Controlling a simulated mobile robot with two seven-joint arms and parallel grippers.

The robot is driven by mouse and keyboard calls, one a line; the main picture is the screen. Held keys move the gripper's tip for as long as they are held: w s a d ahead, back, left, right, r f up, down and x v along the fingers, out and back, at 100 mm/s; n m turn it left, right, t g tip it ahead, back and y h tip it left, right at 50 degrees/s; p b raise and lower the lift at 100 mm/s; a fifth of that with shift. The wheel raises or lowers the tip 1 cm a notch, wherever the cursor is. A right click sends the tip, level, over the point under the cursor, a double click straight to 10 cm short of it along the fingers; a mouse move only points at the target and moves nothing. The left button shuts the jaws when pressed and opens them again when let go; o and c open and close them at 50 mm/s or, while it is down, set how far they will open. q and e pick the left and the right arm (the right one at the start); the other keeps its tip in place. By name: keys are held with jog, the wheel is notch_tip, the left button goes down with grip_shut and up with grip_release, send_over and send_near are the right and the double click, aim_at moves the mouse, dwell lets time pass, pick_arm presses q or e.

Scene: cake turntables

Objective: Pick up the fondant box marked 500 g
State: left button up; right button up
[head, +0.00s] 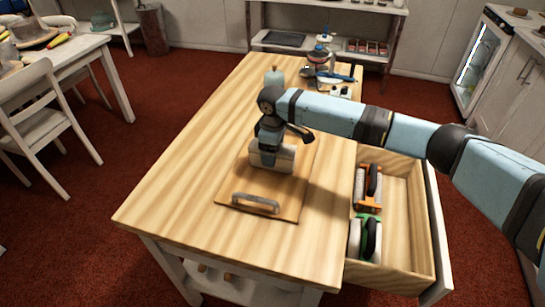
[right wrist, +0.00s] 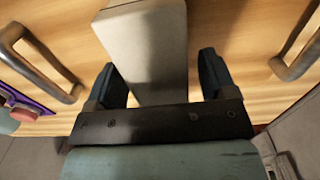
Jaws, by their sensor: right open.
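A pale grey-white box (head: 284,161) sits on a wooden board (head: 230,185) on the table. No marking is readable on it, so I cannot tell whether it is the 500 g fondant box. My right gripper (head: 268,145) is directly above the box, pointing down, and hides part of it. In the right wrist view the box (right wrist: 146,45) runs between the two dark fingers of my right gripper (right wrist: 161,78). The fingers are open, with a gap showing on each side. My left gripper is not in view.
The board has a metal handle (head: 256,203) at its near end. An open drawer (head: 405,225) at the right holds an orange-framed item (head: 368,187) and a green-framed item (head: 364,238). A pale bottle (head: 274,76) and tools stand at the far end. The table's left side is clear.

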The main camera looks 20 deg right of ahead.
jog(key=shift+f, duration=0.7)
jog(key=shift+c, duration=0.4)
jog(key=shift+r, duration=0.1)
jog(key=c, duration=1.3)
